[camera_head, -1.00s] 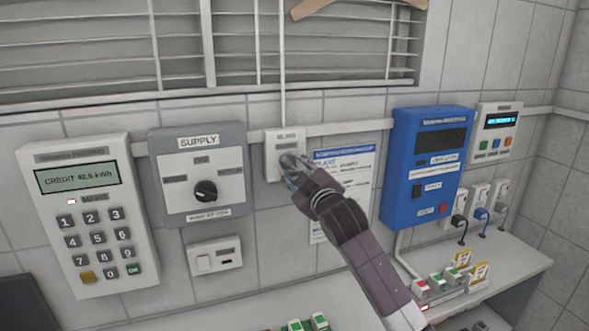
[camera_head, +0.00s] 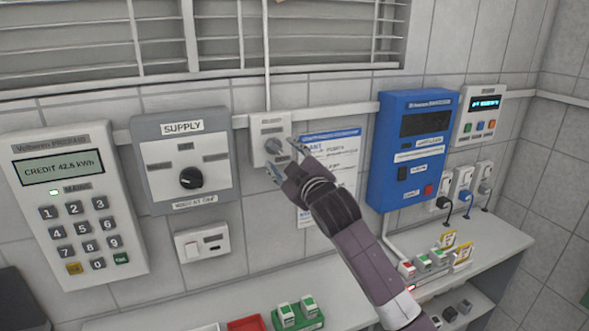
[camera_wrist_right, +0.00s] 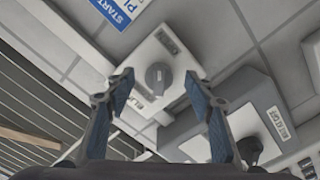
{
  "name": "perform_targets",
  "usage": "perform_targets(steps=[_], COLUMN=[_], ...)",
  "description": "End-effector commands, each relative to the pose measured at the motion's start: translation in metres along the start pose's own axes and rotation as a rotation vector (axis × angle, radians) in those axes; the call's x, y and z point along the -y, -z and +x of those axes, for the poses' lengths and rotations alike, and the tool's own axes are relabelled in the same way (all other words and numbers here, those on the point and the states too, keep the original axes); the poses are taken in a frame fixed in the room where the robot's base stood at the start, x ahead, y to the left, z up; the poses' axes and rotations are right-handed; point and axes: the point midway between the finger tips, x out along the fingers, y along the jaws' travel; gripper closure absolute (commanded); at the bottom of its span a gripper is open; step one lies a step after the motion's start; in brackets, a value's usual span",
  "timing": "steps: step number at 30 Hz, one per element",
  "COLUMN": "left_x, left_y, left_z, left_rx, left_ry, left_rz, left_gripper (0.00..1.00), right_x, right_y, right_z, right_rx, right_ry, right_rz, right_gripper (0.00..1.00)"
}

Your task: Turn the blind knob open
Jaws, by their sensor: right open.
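The blind knob (camera_head: 272,145) is a small round grey knob on a white wall box (camera_head: 269,128) below the window. It also shows in the right wrist view (camera_wrist_right: 158,77), facing the camera, with a dark slot mark on it. My right gripper (camera_head: 285,158) is at the box, its fingers on either side of the knob in the picture. In the right wrist view the right gripper (camera_wrist_right: 165,92) is open, with blue pads apart and the knob between and beyond them. I cannot tell contact; no grip shows. My left gripper is out of view.
A supply panel (camera_head: 150,148) with a black knob and a keypad meter (camera_head: 30,220) are to the left. A blue unit (camera_head: 383,190) and a paper notice (camera_head: 345,146) are to the right. A shelf (camera_head: 345,287) with small parts lies below. The slatted window (camera_head: 330,52) is above.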

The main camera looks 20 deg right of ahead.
Motion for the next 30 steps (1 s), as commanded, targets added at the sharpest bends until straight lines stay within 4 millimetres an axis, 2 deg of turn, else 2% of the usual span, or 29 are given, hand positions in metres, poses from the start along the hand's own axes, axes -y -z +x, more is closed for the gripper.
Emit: perform_targets(steps=[9, 15, 21, 30], left_x=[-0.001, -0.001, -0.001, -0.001], left_y=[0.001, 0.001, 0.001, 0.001], left_z=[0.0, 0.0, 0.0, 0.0], left_rx=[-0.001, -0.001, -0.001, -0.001], left_ry=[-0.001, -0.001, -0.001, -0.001], left_rz=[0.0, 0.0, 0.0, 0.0], left_gripper=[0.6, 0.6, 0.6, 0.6], right_x=[0.001, 0.0, 0.0, 0.0], right_y=[-0.001, -0.001, -0.001, -0.001], right_z=[-0.056, -0.084, -0.097, -0.098], right_rx=[0.001, 0.0, 0.001, 0.001], right_ry=[0.001, 0.0, 0.001, 0.001], right_rz=[-0.001, -0.001, 0.0, 0.0], right_gripper=[0.51, 0.51, 0.51, 0.51])
